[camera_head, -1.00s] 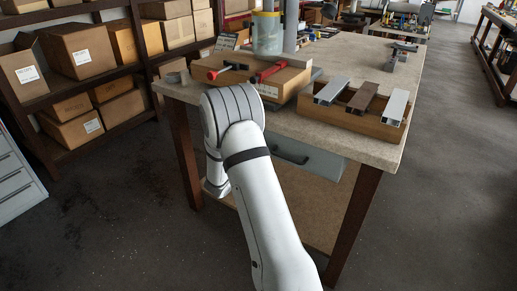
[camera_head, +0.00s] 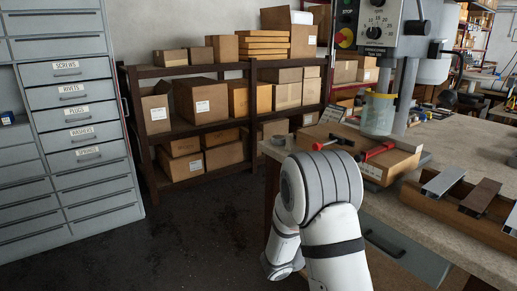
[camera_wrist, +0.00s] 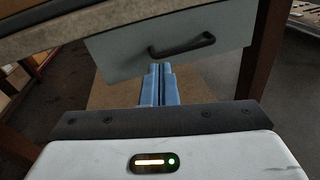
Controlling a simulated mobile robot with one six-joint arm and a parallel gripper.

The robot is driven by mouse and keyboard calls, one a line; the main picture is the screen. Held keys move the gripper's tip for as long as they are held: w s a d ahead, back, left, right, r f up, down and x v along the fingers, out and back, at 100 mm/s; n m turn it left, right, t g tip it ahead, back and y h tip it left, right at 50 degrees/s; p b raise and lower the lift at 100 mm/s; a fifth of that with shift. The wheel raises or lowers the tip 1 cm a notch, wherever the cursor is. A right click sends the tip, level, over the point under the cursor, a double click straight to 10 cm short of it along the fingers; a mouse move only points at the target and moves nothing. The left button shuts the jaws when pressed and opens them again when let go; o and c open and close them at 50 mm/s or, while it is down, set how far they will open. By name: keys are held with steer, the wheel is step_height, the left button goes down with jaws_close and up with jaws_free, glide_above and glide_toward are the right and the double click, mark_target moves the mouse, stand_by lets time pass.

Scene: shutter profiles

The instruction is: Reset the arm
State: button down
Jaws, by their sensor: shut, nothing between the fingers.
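My white arm is folded in front of the workbench (camera_head: 445,150) in the head view, bent at a rounded joint, and its gripper is hidden there. In the wrist view my gripper (camera_wrist: 157,72) shows its two blue fingers pressed together, shut and empty. They point toward the grey drawer (camera_wrist: 220,50) under the bench top, with the dark drawer handle (camera_wrist: 182,46) just above the fingertips in the picture. I cannot tell how far the fingers are from the drawer. The drawer is also in the head view (camera_head: 400,250).
On the bench are a wooden holder with profiles (camera_head: 455,215), a cardboard box (camera_head: 385,160) with red-handled tools, and a drill press (camera_head: 392,35). A shelf with boxes (camera_head: 200,140) and a grey drawer cabinet (camera_head: 75,120) stand behind. Dark floor (camera_head: 200,235) is free at left.

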steer(key=s+r+m+g+y+p, duration=0.65)
steer(key=s+r+m, duration=0.55)
steer(key=s, duration=0.5)
steer(key=s+a+r+m+t+y+p, duration=0.3)
steer(key=s+a+r+m+y+p, duration=0.2)
steer(key=s+a+r+m+y, duration=0.3)
steer(key=a+r+m+y, duration=0.1)
steer(key=a, duration=0.2)
steer(key=shift+a+r, duration=0.25)
steer(key=shift+a, duration=0.05)
